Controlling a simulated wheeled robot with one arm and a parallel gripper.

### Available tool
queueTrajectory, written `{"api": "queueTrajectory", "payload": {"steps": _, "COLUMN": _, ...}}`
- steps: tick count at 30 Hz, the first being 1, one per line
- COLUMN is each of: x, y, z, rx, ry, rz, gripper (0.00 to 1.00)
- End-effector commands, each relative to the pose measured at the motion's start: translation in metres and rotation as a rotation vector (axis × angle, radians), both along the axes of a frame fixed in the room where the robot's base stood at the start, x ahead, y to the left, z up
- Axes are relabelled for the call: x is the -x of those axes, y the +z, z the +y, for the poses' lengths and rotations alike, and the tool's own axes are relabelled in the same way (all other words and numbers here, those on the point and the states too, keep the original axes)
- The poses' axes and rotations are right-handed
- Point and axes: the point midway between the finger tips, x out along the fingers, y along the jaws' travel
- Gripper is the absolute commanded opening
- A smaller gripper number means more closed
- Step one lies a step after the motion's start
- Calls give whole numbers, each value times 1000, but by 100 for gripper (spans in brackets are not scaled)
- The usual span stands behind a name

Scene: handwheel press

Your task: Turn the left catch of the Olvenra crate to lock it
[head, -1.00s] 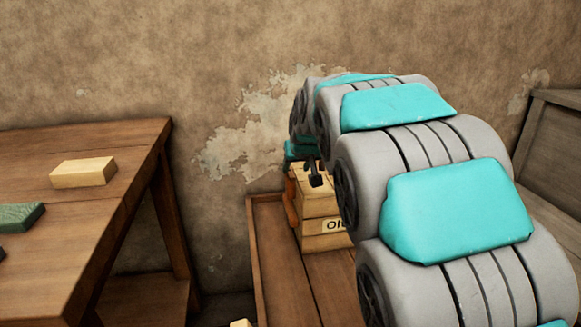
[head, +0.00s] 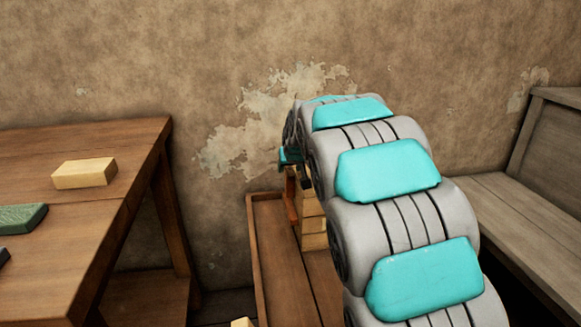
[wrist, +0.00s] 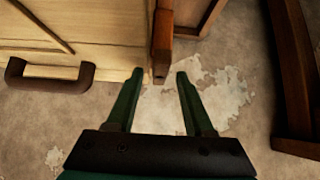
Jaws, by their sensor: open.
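The Olvenra crate (head: 312,232) is pale wood and stands on a low wooden platform. My arm hides most of it in the head view, label included. In the wrist view the crate (wrist: 95,55) fills the upper left, with a dark handle (wrist: 45,82). The left catch (wrist: 163,45) is an orange-brown bar at the crate's edge; it also shows in the head view (head: 291,200). My gripper (wrist: 160,76) is open, and the catch's near end lies between its fingertips. I cannot tell whether either finger touches it. In the head view only a green bit of the gripper shows.
The platform has a raised rim (head: 262,262). A wooden table (head: 70,245) stands at left with a pale block (head: 84,173) and a green block (head: 20,218). A grey wooden bench (head: 500,210) stands at right. The plastered wall (head: 200,60) is close behind the crate.

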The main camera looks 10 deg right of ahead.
Motion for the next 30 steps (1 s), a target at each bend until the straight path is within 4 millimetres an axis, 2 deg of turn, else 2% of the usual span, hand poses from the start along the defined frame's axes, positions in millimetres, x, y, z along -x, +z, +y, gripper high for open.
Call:
{"api": "queueTrajectory", "payload": {"steps": 5, "x": 0, "y": 0, "z": 0, "rx": 0, "ry": 0, "rz": 0, "gripper": 51}}
{"api": "queueTrajectory", "payload": {"steps": 19, "x": 0, "y": 0, "z": 0, "rx": 0, "ry": 0, "rz": 0, "gripper": 0}}
{"api": "queueTrajectory", "payload": {"steps": 30, "x": 0, "y": 0, "z": 0, "rx": 0, "ry": 1, "rz": 0, "gripper": 0}}
